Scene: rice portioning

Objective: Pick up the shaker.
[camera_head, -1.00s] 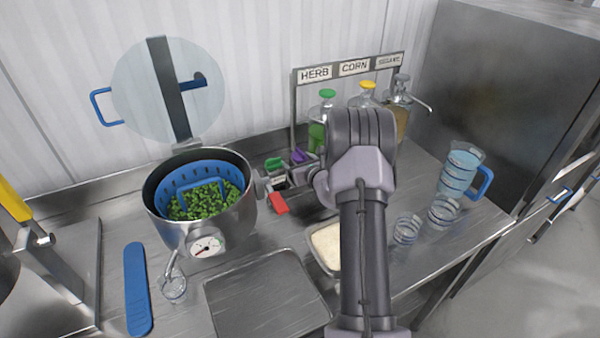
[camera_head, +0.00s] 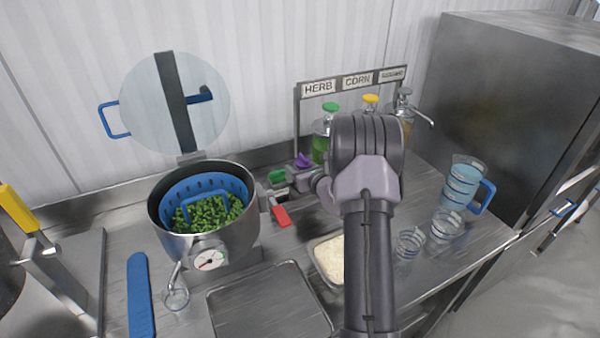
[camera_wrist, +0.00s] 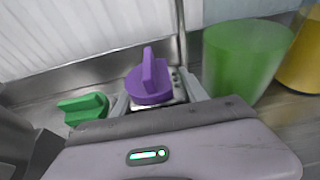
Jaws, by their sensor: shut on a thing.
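The shaker with a purple cap (camera_head: 303,160) is in front of the sauce bottles, right of the pot. In the head view my gripper (camera_head: 304,182) is partly hidden by my wrist. The shaker's lower part is hidden. A similar shaker with a green cap (camera_head: 277,177) stands just to its left, apart from the fingers; the wrist view shows it too (camera_wrist: 83,108).
A steel pot (camera_head: 225,240) with a blue basket of peas stands at left. Bottles with green (camera_head: 330,107) and yellow (camera_head: 370,99) caps stand close behind. A red item (camera_head: 281,215) lies nearby. A rice tray (camera_head: 322,277) and blue-banded jug (camera_head: 461,178) are to the front and right.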

